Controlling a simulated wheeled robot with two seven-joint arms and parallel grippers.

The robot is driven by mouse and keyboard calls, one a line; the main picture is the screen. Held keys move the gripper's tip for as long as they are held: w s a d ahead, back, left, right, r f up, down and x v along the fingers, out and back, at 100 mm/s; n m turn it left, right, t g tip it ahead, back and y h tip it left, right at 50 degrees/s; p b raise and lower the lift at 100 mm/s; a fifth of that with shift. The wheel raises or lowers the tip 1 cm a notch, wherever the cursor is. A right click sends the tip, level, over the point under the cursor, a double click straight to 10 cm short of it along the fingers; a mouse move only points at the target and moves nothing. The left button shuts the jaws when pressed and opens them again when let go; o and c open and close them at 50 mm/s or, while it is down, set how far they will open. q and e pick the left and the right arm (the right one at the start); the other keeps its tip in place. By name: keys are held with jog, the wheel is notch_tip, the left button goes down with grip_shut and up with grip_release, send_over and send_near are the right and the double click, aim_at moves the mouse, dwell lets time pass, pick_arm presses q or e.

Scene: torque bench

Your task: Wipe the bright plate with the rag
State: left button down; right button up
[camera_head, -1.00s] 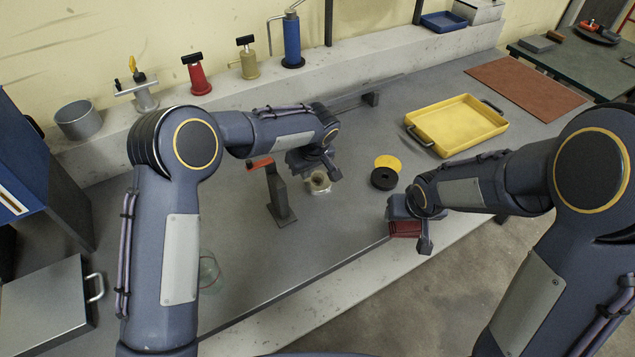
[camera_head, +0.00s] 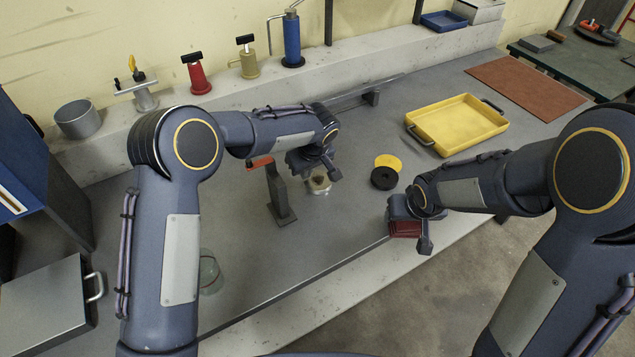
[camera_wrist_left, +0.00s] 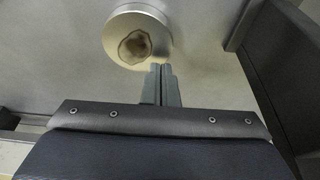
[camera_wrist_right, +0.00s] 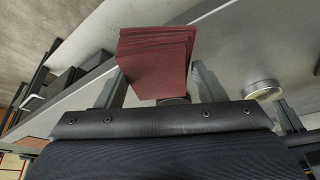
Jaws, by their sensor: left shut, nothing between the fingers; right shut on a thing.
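The bright plate (camera_head: 319,188) is a small round pale-metal disc on the grey bench, partly hidden by my left gripper in the head view. The left wrist view shows the plate (camera_wrist_left: 118,27) with a brown, dark-edged stain on it. My left gripper (camera_head: 330,172) is shut and empty. Its fingertips (camera_wrist_left: 160,70) show at the plate's near rim; I cannot tell whether they touch. The rag (camera_head: 405,229) is dark red and folded. My right gripper (camera_wrist_right: 152,85) is shut on the rag (camera_wrist_right: 155,62) near the bench's front edge, right of the plate.
A black ring (camera_head: 384,179) and a yellow disc (camera_head: 388,161) lie right of the plate. A dark upright post (camera_head: 279,195) with an orange top stands left of it. A yellow tray (camera_head: 457,124) is at the back right. A clear glass (camera_head: 210,274) stands front left.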

pick_arm(q)
jog(key=shift+f+b, duration=0.35)
jog(key=shift+f, duration=0.05)
pick_arm(e)
jog(key=shift+f, duration=0.4)
pick_arm(q)
jog(key=shift+r, duration=0.25)
pick_arm(e)
jog(key=shift+r, duration=0.15)
pick_arm(q)
jog(key=shift+r+p, duration=1.6)
jog(key=shift+r, duration=1.3)
pick_arm(e)
jog(key=shift+r, duration=1.45)
pick_arm(q)
notch_tip(320, 180, up, 11)
jog(key=b, duration=0.2)
send_over(307, 181)
jog(key=s+d, duration=0.2)
jog(key=s, duration=0.1)
pick_arm(e)
jog(key=shift+f, duration=0.85)
pick_arm(q)
jog(key=shift+a+r, duration=0.1)
jog(key=shift+r, duration=0.05)
